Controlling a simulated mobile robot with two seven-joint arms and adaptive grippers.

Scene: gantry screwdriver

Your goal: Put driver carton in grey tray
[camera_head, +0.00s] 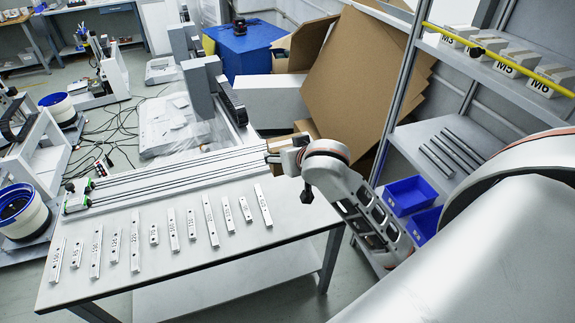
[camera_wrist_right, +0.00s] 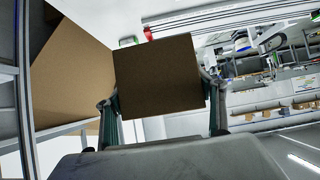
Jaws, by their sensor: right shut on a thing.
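The driver carton, a plain brown box (camera_wrist_right: 158,75), fills the middle of the right wrist view. My right gripper (camera_wrist_right: 160,104) is shut on it, with one finger at each side. In the head view my right gripper (camera_head: 276,155) is above the far right corner of the white table, at the end of my bent right arm. The carton is hard to separate there from the brown cardboard behind. I cannot pick out the grey tray for certain in either view. My left gripper is not in view.
The white table (camera_head: 180,262) carries several labelled metal strips and long rails (camera_head: 185,170). Large cardboard sheets (camera_head: 350,75) lean behind. A shelf rack at right holds blue bins (camera_head: 409,194), metal rods (camera_head: 450,148) and labelled boxes (camera_head: 505,62). The table's front right is clear.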

